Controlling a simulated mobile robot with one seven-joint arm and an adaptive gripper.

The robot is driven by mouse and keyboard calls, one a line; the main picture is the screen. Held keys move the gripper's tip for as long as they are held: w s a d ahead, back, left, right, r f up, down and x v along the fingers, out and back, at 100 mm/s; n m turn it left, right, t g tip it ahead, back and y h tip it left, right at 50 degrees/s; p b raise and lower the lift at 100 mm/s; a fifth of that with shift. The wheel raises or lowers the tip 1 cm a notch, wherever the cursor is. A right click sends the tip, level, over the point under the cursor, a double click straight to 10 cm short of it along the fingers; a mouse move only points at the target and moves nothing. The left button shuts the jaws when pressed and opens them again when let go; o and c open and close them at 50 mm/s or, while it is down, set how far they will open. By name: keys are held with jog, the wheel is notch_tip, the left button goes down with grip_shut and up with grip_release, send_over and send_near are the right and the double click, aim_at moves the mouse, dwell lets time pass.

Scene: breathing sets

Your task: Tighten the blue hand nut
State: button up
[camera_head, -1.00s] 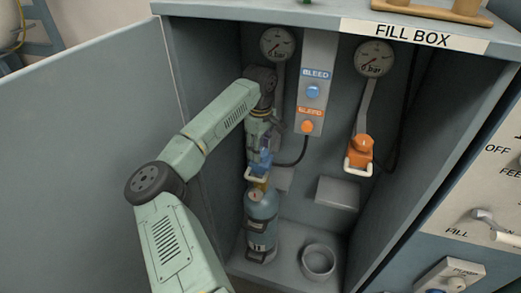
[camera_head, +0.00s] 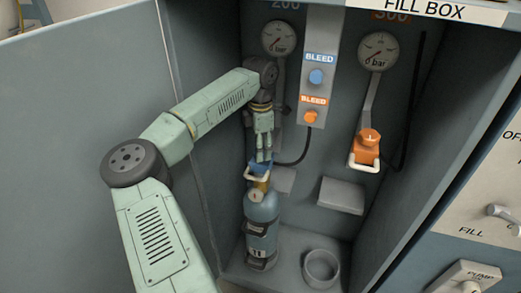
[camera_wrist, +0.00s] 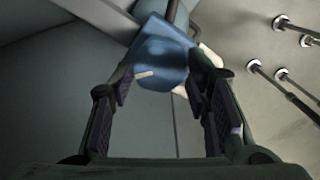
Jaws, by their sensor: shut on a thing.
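The blue hand nut (camera_wrist: 162,62) is between my fingertips in the wrist view, with a pale mark on its face. In the head view, the blue fitting (camera_head: 255,163) sits at the top of the blue-grey gas cylinder (camera_head: 262,207), with a pale handle (camera_head: 255,173) in front. My gripper (camera_head: 263,157) points down onto the fitting from above and hides most of the nut. In the wrist view my gripper (camera_wrist: 163,72) is shut on the blue nut. How tight the nut is cannot be seen.
The cylinder stands inside the grey fill box, near its left wall. An orange fitting (camera_head: 367,148) hangs at the right. A bleed panel (camera_head: 317,65) with blue and orange knobs is on the back wall. An empty round holder (camera_head: 321,268) is right of the cylinder.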

jog(key=n+b, duration=0.1)
jog(key=n, duration=0.2)
jog(key=shift+s+n, duration=0.1)
jog(key=shift+n, duration=0.3)
jog(key=n+b, duration=0.1)
jog(key=n, duration=0.2)
jog(key=shift+n, duration=0.3)
jog(key=n+b, duration=0.1)
jog(key=n, duration=0.2)
jog(key=n+b, duration=0.1)
jog(key=n, duration=0.2)
jog(key=shift+s+d, duration=0.1)
jog(key=shift+d, duration=0.1)
jog(key=n+b, duration=0.2)
jog(key=n, duration=0.4)
jog(key=shift+d+n, duration=0.1)
jog(key=shift+n, duration=0.3)
jog(key=n+b, duration=0.1)
jog(key=n, duration=0.5)
jog(key=shift+d, duration=0.15)
jog(key=o, duration=1.2)
jog(key=shift+c, duration=0.2)
